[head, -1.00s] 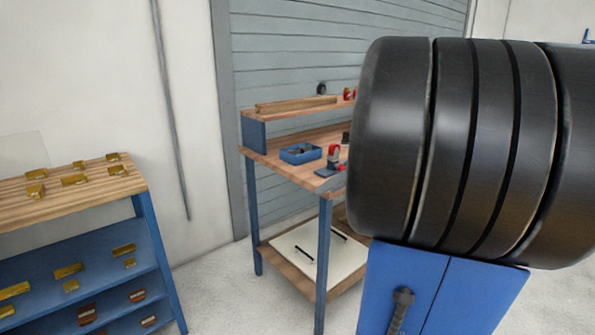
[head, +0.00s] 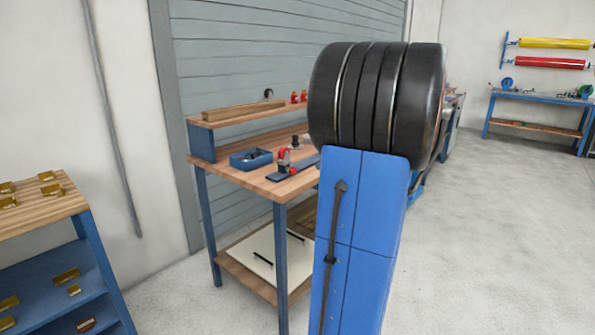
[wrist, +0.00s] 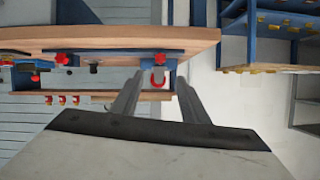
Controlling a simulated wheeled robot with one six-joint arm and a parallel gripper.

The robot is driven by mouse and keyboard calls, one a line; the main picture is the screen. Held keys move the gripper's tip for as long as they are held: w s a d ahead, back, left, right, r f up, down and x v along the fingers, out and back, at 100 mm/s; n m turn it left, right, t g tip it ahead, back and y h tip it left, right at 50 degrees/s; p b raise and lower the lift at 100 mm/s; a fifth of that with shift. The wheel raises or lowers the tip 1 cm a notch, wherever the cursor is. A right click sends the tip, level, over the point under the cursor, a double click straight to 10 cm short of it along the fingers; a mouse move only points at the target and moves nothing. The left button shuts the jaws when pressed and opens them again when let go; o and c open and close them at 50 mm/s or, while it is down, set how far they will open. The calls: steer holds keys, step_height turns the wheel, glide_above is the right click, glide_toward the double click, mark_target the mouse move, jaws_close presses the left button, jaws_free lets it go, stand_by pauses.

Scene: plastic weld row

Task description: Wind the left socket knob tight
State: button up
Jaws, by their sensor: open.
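A red fitting (head: 284,158) stands on a dark plate at the front of the wooden workbench (head: 228,173) in the head view. In the wrist view, two red knobs show along the bench, one on the left (wrist: 63,58) and one (wrist: 160,58) beyond my gripper. I cannot tell for sure which is the left socket knob. My gripper (wrist: 160,82) has its fingers apart with nothing between them, and the bench lies some way beyond them. In the head view my gripper is hidden behind my arm.
A blue bin (head: 251,159) sits on the bench, with a raised shelf (head: 240,113) behind it. A rack with yellow pieces (head: 40,205) stands at the left. A blue-legged table (head: 535,98) stands far right. Open floor lies at the right.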

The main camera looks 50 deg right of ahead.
mark_target(294, 170)
steer(key=x, duration=1.4)
steer(key=shift+w, duration=0.15)
jaws_close()
